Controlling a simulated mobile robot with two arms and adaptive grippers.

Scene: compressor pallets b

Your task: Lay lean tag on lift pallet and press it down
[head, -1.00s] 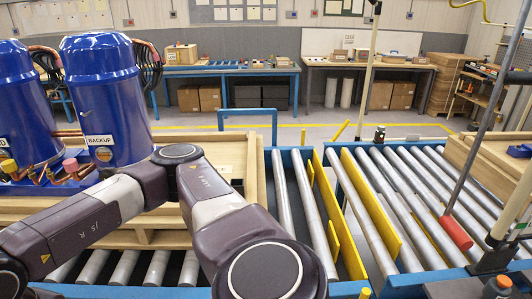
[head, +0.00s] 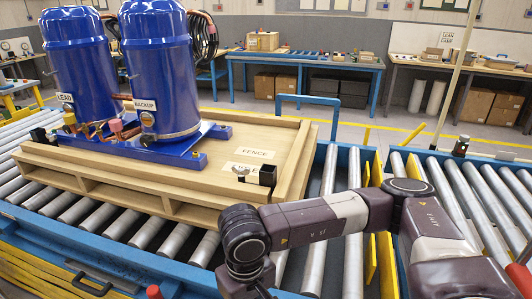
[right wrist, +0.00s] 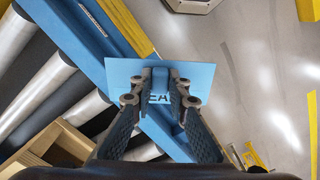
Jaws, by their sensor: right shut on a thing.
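A blue rectangular tag (right wrist: 197,77) is in the right wrist view, with dark letters "EA" showing between the fingers. My right gripper (right wrist: 160,85) is shut on it; the fingers cover part of the lettering. In the head view my right arm comes in from the right and bends down at the bottom, and its fingers and the tag are out of frame. A wooden pallet (head: 120,192) rests on rollers at left, carrying two blue compressors labelled LEAD (head: 75,70) and BACKUP (head: 158,75). I cannot tell whether it is the lift pallet. My left gripper is not in view.
The pallet's right deck has a FENCE label (head: 257,153), a second label and a small black bracket (head: 267,175). A blue-framed roller conveyor (head: 455,185) with yellow guides lies to the right. Workbenches (head: 300,60) stand along the back wall.

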